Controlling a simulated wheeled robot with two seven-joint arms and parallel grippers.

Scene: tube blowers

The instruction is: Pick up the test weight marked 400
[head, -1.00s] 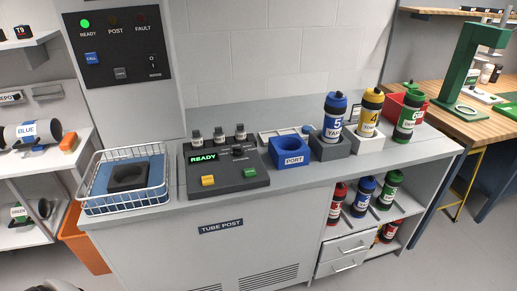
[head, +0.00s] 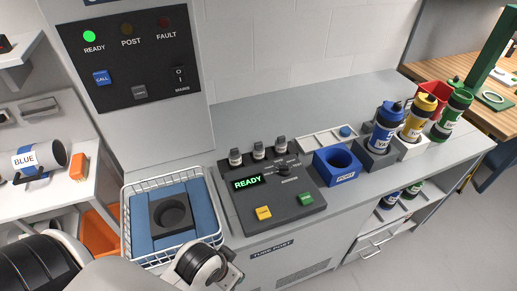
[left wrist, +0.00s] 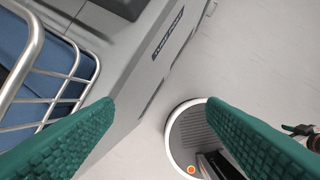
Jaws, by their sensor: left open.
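Three small metal pieces with pale labels (head: 258,151) stand in a row along the back of the dark console (head: 290,208) in the head view. They look like test weights, but their markings are too small to read, so I cannot tell which one is 400. My left gripper (left wrist: 160,102) shows in the left wrist view as two green padded fingers, spread apart with nothing between them. It is beside the wire basket. In the head view, my left arm comes in at the lower left, and its fingers are hidden. My right gripper is not in view.
A wire basket (head: 128,228) with blue lining holds a black block with a round recess (head: 171,213). A blue port block (head: 337,176) stands right of the console. Blue, yellow and green canisters stand farther right. A cabinet panel with a lit READY lamp (head: 89,36) rises behind.

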